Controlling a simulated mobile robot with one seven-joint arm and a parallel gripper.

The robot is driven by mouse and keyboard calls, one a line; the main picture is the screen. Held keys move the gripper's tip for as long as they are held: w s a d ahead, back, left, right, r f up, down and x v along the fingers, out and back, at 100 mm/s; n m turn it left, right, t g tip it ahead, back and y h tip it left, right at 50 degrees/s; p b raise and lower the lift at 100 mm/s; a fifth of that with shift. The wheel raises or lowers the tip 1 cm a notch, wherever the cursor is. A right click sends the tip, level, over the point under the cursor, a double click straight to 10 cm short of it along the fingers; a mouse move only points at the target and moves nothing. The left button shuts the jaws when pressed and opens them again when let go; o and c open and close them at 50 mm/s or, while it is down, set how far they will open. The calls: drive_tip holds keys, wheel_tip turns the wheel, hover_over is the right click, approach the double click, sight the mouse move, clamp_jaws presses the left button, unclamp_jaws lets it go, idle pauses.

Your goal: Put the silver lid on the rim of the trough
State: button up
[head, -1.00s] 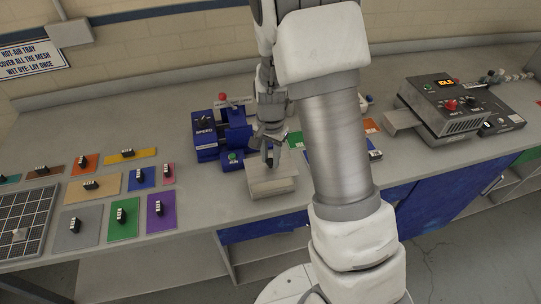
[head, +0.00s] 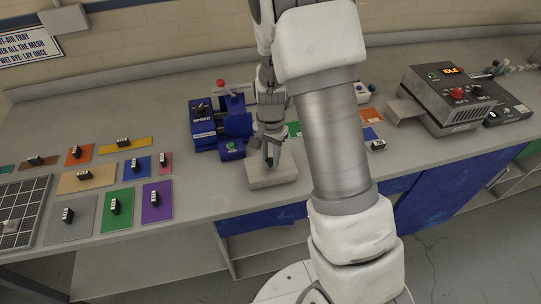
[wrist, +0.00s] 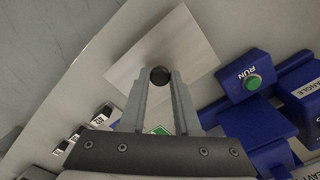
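The silver lid (head: 270,168) is a flat, pale metal plate with a round black knob. It also shows in the wrist view (wrist: 170,48), with the knob standing between my fingertips. My gripper (wrist: 160,80) has a finger on each side of the knob, apparently touching it, and points down over the plate; in the head view my gripper (head: 271,160) is at the lid's middle. A pale front face shows under the lid's near edge, close to the bench front. I cannot tell whether it is the trough's wall; the lid hides whatever is beneath it.
A blue machine with a SPEED box (head: 202,128) and green RUN button (wrist: 253,83) stands close behind and left of the lid. Coloured cards with black clips, such as the purple one (head: 157,203), lie left. A grey IDLE machine (head: 450,100) stands right.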

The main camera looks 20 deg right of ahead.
drive_tip(key=o, duration=0.5)
drive_tip(key=shift+o, duration=0.2)
wheel_tip(320, 180, up, 18)
drive_tip(key=shift+f, duration=0.2)
drive_tip(key=s+r+n+t, duration=0.2)
drive_tip(key=s+r+n, duration=0.2)
drive_tip(key=s, duration=0.6)
drive_tip(key=s+r+n+t, duration=0.3)
drive_tip(key=s+r+n, duration=0.2)
drive_tip(key=s, duration=0.5)
drive_tip(key=shift+s+r+t, duration=0.25)
drive_tip(key=shift+r+t, duration=0.05)
drive_tip(key=shift+r, duration=0.1)
